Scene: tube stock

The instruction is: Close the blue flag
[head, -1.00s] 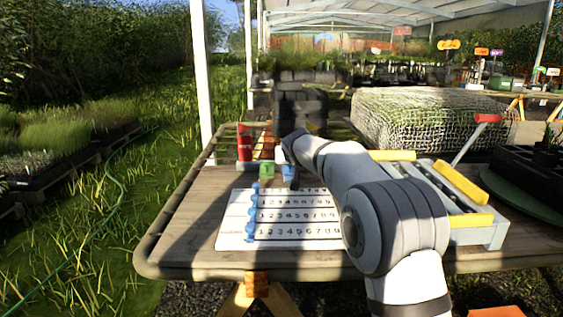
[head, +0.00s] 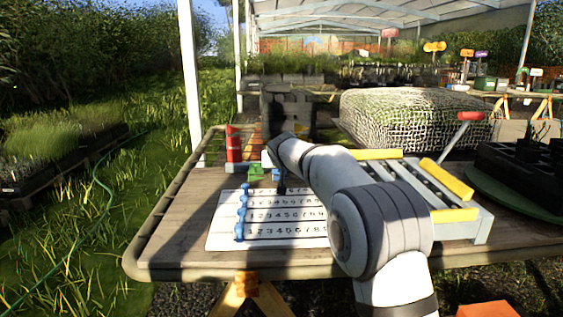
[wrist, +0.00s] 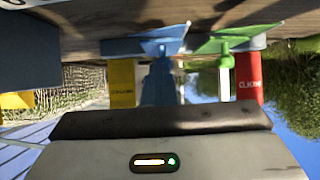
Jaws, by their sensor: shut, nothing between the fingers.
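The flag's exact angle is unclear.
A red post (head: 234,146) stands behind the flags. A white numbered board (head: 285,232) with blue sliders (head: 241,215) lies in front. A grey frame with yellow bars (head: 450,180) is on the right. The wooden table (head: 165,235) is clear at its left.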

